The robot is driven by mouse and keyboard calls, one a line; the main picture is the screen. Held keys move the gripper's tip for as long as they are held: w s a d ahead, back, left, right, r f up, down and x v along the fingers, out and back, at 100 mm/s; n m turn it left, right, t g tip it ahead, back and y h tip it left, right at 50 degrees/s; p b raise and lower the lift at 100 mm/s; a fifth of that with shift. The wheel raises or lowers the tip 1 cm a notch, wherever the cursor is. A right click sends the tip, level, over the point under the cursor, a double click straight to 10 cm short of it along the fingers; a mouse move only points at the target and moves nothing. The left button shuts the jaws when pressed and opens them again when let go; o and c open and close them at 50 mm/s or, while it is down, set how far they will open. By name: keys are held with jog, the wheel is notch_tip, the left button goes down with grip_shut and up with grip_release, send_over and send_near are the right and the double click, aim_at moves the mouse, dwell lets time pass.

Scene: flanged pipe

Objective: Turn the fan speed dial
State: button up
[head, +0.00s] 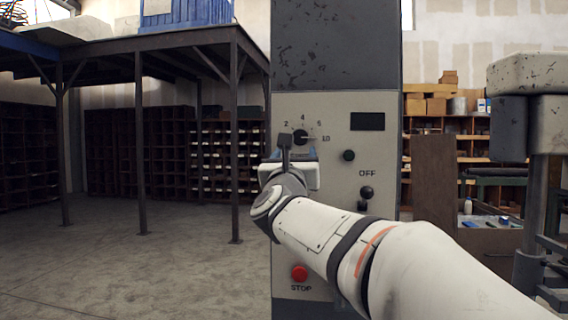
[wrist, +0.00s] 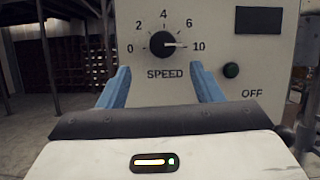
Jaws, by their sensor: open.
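The speed dial (wrist: 163,44) is a round black knob on the pale front panel, above the word SPEED. Its white pointer mark points right, toward the 10. The dial also shows in the head view (head: 300,137), just above my gripper. My gripper (wrist: 161,72) is open and empty. Its two blue fingers stand apart, one to the lower left and one to the lower right of the dial. No contact with the dial is visible. In the head view my wrist hides most of the fingers.
The panel (head: 335,110) also carries a dark display (head: 367,121), a green button (head: 348,155), a black switch (head: 366,192) below OFF and a red STOP button (head: 299,273). A steel platform (head: 140,60) and shelves stand behind. Open floor lies at left.

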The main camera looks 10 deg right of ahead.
aim_at(300, 139)
jog(key=shift+m, duration=0.4)
jog(key=p+x, duration=0.1)
jog(key=x, duration=0.7)
jog(key=shift+s+d+r+p, duration=0.1)
jog(key=shift+s+d+p, duration=0.05)
jog(key=shift+p, duration=0.25)
jog(key=c, duration=0.9)
jog(key=shift+d, duration=0.15)
jog(key=shift+c, duration=0.4)
jog(key=shift+n+b, duration=0.3)
jog(key=shift+b, duration=0.05)
